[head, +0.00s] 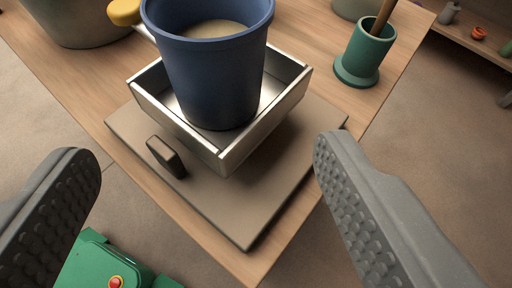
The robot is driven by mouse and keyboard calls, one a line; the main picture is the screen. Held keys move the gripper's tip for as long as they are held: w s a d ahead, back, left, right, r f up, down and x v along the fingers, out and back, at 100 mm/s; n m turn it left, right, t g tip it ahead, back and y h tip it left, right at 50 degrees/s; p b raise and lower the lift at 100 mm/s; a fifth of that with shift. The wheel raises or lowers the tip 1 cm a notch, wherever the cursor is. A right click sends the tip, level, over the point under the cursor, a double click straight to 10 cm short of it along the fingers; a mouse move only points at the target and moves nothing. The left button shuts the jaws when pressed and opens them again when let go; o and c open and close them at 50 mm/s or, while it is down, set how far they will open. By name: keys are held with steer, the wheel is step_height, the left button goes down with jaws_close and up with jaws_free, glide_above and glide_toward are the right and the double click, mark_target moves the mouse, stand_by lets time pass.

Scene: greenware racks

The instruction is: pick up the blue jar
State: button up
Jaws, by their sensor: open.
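The blue jar (215,80) stands upright in a shallow square metal tray (228,160) in the upper middle of the head view. Its top opening shows a pale beige inside, and part of its rim is cut off by the frame's top edge. My gripper (212,180) is open and empty, with one grey ridged finger at the lower left and the other at the lower right. The jar is ahead of the fingers and between them in the picture, and neither finger appears to touch it.
The tray rests on a grey-brown board (255,205) on a wooden table (385,100). A small dark block (166,156) is by the tray's front left side. A green pot (364,55) holding a brown stick stands at right. A large grey-green vessel (75,25) is at upper left.

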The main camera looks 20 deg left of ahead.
mark_target(215, 88)
steer(key=x, duration=0.4)
steer(key=b+x, duration=0.1)
steer(key=x, duration=0.4)
steer(key=b+x, duration=0.1)
steer(key=x, duration=0.3)
steer(key=shift+w+f, duration=0.15)
steer(key=shift+f, duration=0.35)
steer(key=c, duration=0.8)
